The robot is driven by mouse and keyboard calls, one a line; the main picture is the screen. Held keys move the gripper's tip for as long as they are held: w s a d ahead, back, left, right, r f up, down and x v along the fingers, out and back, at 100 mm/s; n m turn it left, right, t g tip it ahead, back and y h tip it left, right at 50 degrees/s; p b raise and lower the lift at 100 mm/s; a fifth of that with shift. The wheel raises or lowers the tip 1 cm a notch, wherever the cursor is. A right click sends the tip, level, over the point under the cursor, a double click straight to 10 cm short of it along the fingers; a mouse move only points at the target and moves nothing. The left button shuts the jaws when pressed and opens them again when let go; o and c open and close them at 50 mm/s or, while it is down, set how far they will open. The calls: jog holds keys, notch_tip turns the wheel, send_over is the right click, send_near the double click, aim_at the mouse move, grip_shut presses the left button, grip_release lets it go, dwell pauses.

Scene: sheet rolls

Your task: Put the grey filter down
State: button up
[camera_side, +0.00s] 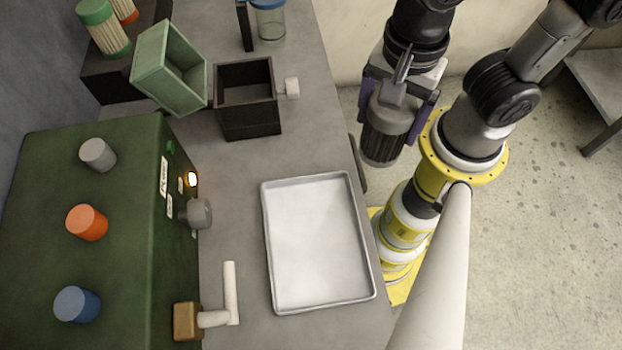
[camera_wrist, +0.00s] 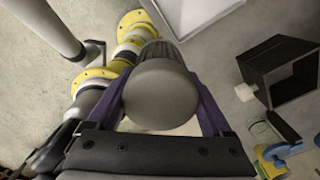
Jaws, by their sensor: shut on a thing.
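The grey filter (camera_side: 383,133) is a ribbed dark grey cylinder with a lighter grey cap. My gripper (camera_side: 398,105) is shut on it, with a purple finger on each side. It hangs in the air to the right of the bench's edge, beyond the tray's upper right corner. In the wrist view the filter's round grey cap (camera_wrist: 160,95) fills the middle, between the fingers of my gripper (camera_wrist: 163,108). Most of the filter's ribbed body is hidden behind the cap there.
An empty white tray (camera_side: 315,240) lies on the bench. A black open box (camera_side: 248,117) with a pale knob and a tilted green bin (camera_side: 168,70) stand farther back. The green machine (camera_side: 125,200) with a lit orange lamp is at left. A pale pole (camera_side: 440,270) stands at lower right.

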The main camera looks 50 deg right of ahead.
jog(key=shift+w+a+f, duration=1.25)
jog(key=shift+a+f, duration=0.35)
jog(key=shift+f, duration=0.45)
jog(key=shift+w+a+f, duration=1.25)
jog(key=shift+a+f, duration=0.4)
jog(key=shift+f, duration=0.35)
jog(key=shift+w+a+f, duration=1.25)
jog(key=shift+a+f, duration=0.35)
jog(key=shift+f, duration=0.45)
jog(key=shift+f, duration=0.2)
jog(key=o, duration=1.5)
jog(key=shift+c, duration=0.2)
notch_tip(320, 180, up, 12)
jog(key=shift+r, duration=0.25)
